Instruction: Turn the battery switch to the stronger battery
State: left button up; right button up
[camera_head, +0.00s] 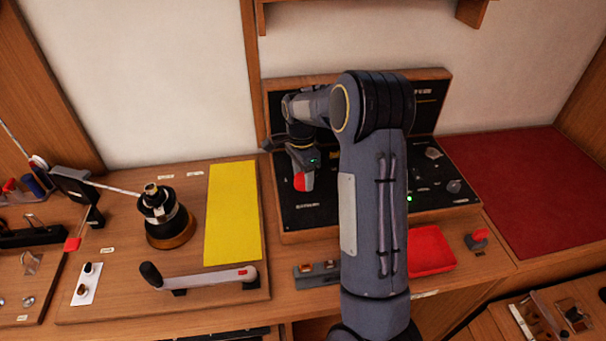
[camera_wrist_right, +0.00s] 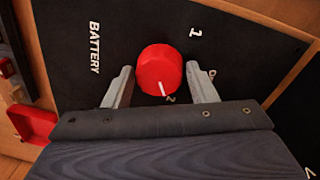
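The red battery switch knob (camera_wrist_right: 160,68) sits on a black panel (camera_wrist_right: 110,20) beside the word BATTERY and the marks 1, 0 and 2. Its white pointer line is on the side towards the 2. My right gripper (camera_wrist_right: 159,78) is open, with one finger on each side of the knob; I cannot tell whether they touch it. In the head view the right gripper (camera_head: 302,165) is over the panel's left part, with the red knob (camera_head: 302,182) showing at it. Any battery meters are hidden or unreadable. My left gripper is not in view.
My right arm covers the middle of the black panel in the head view. A red tray (camera_head: 430,250) and a small red-topped lever (camera_head: 478,238) are in front of the panel. A winch (camera_head: 165,217), yellow mat (camera_head: 233,212) and winch handle (camera_head: 205,278) lie left.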

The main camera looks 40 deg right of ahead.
jog(key=c, duration=0.6)
jog(key=shift+n, duration=0.4)
jog(key=n, duration=0.5)
jog(key=shift+n+b, duration=0.3)
jog(key=n, duration=0.5)
jog(key=shift+a+h+b, duration=0.1)
jog(key=shift+h+b, duration=0.2)
jog(key=n, duration=0.6)
jog(key=shift+n+t, duration=0.3)
jog(key=shift+n, duration=0.1)
jog(key=n, duration=0.5)
jog(key=shift+n+b, duration=0.3)
jog(key=shift+b, duration=0.05)
